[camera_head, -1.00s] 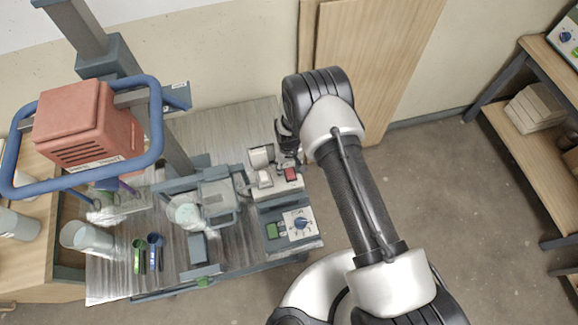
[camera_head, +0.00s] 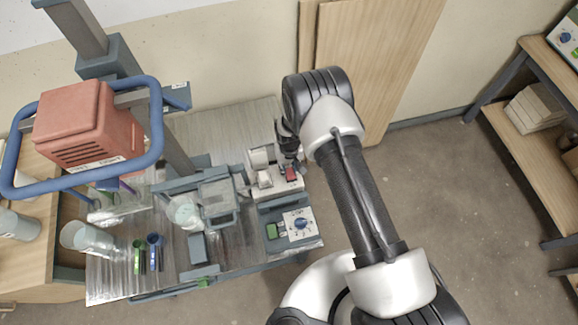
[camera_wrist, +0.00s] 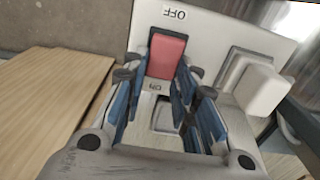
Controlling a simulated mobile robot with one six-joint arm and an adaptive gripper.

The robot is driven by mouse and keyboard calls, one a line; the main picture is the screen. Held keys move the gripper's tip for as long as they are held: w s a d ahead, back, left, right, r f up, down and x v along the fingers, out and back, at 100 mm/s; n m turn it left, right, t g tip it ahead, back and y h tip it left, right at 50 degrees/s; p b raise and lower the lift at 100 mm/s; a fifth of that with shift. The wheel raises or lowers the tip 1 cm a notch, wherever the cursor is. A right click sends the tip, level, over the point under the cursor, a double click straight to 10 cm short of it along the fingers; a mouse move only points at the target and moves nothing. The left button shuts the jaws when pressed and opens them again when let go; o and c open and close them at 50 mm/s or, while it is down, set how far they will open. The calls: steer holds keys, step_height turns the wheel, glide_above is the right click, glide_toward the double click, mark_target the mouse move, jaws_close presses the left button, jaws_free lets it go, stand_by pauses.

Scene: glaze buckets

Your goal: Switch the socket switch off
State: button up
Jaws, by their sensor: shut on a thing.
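The red socket switch (camera_wrist: 167,57) is a rocker on a pale panel (camera_wrist: 225,30), with an OFF label at its far end and an ON label at its near end. It also shows in the head view (camera_head: 291,174), partly covered by my gripper (camera_head: 293,160). In the wrist view, my gripper (camera_wrist: 154,74) has its blue-padded fingers on both sides of the rocker, shut on it. Which way the rocker is tilted is hard to tell. A white plug (camera_wrist: 262,89) sits on the same panel, right of the switch.
A control box with a blue knob (camera_head: 301,223) stands in front of the socket. An orange-red motor housing (camera_head: 87,125) overhangs the metal table (camera_head: 110,287). Floor on the right is clear.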

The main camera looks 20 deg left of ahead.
steer(key=shift+s+d+r+t, duration=0.1)
steer(key=shift+s+t, duration=0.1)
steer(key=shift+t, duration=0.1)
steer(key=shift+s+t+y, duration=0.1)
steer(key=shift+t+y, duration=0.2)
steer(key=shift+y, duration=0.1)
steer(key=shift+s+d+t+y+b, duration=0.15)
steer(key=shift+t+y+b, duration=0.25)
steer(key=shift+t+b, duration=0.5)
steer(key=shift+r+b, duration=0.1)
steer(key=shift+b, duration=0.2)
steer(key=o, duration=1)
steer(key=shift+o, duration=0.2)
steer(key=v, duration=1.2)
steer(key=shift+s+d, duration=0.2)
